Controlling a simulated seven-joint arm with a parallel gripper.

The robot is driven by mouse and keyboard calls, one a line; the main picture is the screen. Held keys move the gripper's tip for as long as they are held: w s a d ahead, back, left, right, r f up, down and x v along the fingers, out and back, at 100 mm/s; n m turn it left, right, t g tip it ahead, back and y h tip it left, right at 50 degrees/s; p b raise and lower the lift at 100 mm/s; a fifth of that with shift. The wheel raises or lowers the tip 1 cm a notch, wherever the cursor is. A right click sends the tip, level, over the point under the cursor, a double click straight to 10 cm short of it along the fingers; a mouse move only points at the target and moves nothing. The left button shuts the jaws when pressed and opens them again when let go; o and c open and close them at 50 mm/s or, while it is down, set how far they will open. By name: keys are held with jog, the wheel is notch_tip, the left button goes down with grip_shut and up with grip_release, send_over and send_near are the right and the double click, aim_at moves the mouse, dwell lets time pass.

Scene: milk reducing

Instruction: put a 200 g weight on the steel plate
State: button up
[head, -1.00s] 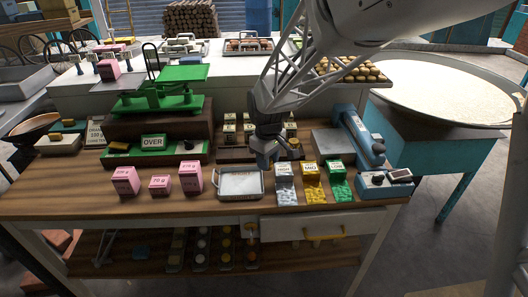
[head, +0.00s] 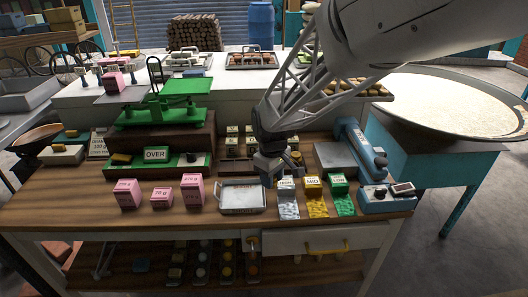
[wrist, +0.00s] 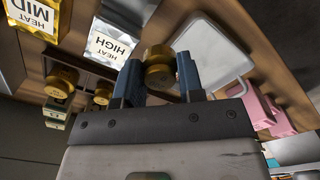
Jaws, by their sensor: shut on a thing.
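In the head view the held weight is hidden by the fingers.
Heat bags, HIGH (head: 287,204), MID (head: 315,200) and LOW (head: 341,198), stand right of the plate. Pink boxes (head: 161,197) stand left. A rack of weights (head: 235,166) is behind. A green balance (head: 165,112) stands at the back left, a blue device (head: 387,197) at right.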

jog(key=shift+w+a+r, duration=0.35)
jog(key=shift+w+a, duration=0.05)
jog(key=shift+a, duration=0.05)
jog(key=w+a+r, duration=0.4)
jog(key=a+r, duration=0.3)
jog(key=a, duration=0.4)
jog(key=w+a+r, duration=0.4)
jog(key=a+r, duration=0.3)
jog(key=a, duration=0.5)
jog(key=w+a+r, duration=0.4)
jog(key=a+r, duration=0.4)
jog(key=a, duration=0.4)
jog(key=shift+w+a, duration=0.1)
jog(key=shift+w, duration=0.1)
jog(key=shift+w+a+f, duration=0.25)
jog(key=shift+w+a, duration=1.2)
jog(key=shift+w, duration=0.75)
jog(key=shift+w+a+f, duration=0.25)
jog(key=shift+w+a, duration=1.2)
jog(key=shift+w, duration=0.7)
jog(key=shift+w+a+f, duration=0.25)
jog(key=shift+w+a, duration=1.2)
jog(key=shift+w, duration=0.75)
